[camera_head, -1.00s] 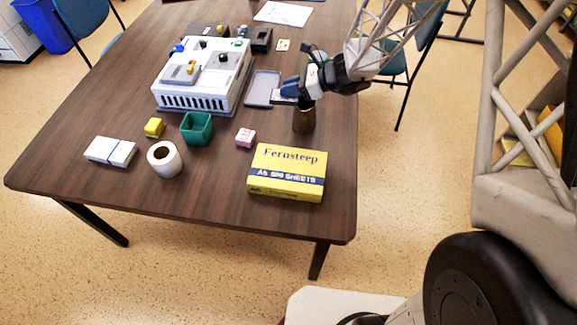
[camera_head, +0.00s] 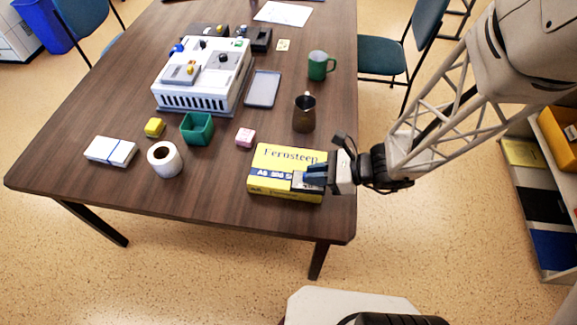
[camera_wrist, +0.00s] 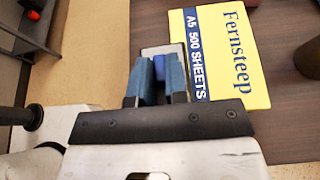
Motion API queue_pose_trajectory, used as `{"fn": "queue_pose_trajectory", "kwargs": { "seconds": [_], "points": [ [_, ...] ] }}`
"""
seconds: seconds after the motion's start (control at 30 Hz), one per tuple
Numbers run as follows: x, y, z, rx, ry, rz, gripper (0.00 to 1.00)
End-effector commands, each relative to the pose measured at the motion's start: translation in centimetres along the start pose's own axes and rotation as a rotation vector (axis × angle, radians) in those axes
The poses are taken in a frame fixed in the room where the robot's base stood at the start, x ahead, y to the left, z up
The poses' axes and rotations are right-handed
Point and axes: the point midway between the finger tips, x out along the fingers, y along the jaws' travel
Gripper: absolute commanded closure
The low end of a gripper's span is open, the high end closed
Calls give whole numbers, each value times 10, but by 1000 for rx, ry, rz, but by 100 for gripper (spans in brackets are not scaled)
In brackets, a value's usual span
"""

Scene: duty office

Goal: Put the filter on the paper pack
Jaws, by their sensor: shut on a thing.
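The yellow paper pack (camera_head: 275,160), with a dark blue band and the name Fernsteep, lies flat near the table's front right corner. It also shows in the wrist view (camera_wrist: 235,50). My gripper (camera_head: 314,177) has its blue fingers shut on the filter, a small grey piece (camera_head: 299,183) with a blue part between the fingers. In the head view the filter overlaps the pack's front right part. In the wrist view the filter (camera_wrist: 165,49) overlaps the pack's left edge. I cannot tell whether it touches the pack. The fingers hide part of it.
A dark metal pitcher (camera_head: 304,115) and a green mug (camera_head: 320,65) stand behind the pack. A grey tray (camera_head: 263,88) is beside the machine.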

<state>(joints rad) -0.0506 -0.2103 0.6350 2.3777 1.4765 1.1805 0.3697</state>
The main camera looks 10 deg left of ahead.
Motion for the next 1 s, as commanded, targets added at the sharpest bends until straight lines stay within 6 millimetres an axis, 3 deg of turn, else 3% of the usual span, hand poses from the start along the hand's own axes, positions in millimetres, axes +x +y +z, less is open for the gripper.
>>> {"fn": "queue_pose_trajectory", "kwargs": {
  "seconds": [0.1,0.33,0.77,1.0],
  "points": [
    [-4,26,-6,3,-2,-3,100],
    [-6,54,-12,3,-5,-6,100],
    [-7,58,-13,2,-6,-5,100],
    [-2,48,-12,2,-6,-4,100]
  ]
}}
